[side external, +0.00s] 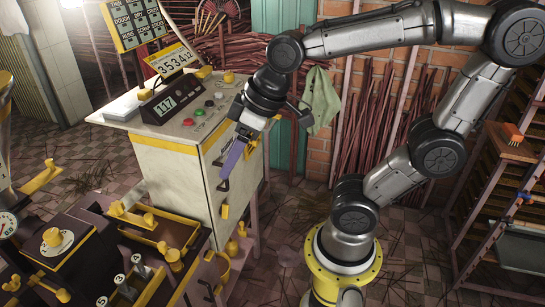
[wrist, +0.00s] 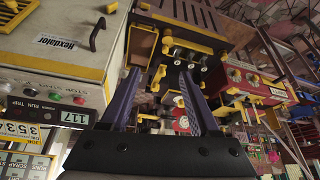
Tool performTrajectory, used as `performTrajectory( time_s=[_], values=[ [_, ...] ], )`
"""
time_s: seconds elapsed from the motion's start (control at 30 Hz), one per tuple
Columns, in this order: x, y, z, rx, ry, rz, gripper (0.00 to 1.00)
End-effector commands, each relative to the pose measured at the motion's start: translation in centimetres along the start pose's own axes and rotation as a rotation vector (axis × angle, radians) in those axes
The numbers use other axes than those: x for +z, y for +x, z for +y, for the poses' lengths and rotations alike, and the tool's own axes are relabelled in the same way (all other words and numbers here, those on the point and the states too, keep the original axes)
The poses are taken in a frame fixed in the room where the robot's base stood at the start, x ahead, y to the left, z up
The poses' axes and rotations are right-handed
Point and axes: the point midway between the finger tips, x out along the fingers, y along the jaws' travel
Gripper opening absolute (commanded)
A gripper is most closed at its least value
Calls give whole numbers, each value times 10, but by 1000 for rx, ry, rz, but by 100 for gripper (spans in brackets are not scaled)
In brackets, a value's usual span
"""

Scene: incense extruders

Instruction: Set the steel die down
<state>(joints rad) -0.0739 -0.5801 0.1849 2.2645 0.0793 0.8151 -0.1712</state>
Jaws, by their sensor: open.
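My gripper (side external: 236,158) hangs beside the front of the cream control cabinet, its purple fingers pointing down and to the left. In the wrist view my gripper (wrist: 160,82) has its two fingers spread wide apart, with nothing held between them. Several small steel cylinders with numbered white tops (side external: 120,280) stand in a yellow-edged holder at the bottom left. Steel round parts (wrist: 178,60) also show beyond the fingers in the wrist view. I cannot tell which of these is the steel die.
A dark machine bench (side external: 95,235) with yellow levers fills the lower left. A wooden rack (side external: 500,160) stands at right. Bundled sticks lean on the back wall.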

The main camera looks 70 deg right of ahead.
Motion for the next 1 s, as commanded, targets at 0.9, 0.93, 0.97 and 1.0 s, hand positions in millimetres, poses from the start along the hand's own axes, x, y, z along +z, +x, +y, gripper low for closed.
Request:
performTrajectory(
  time_s=[0.9,0.93,0.97,1.0],
  values=[
    [72,-26,15,94,182,29,62],
    [72,-26,15,94,182,29,62],
    [72,-26,15,94,182,29,62],
    [72,-26,15,94,182,29,62]
  ],
)
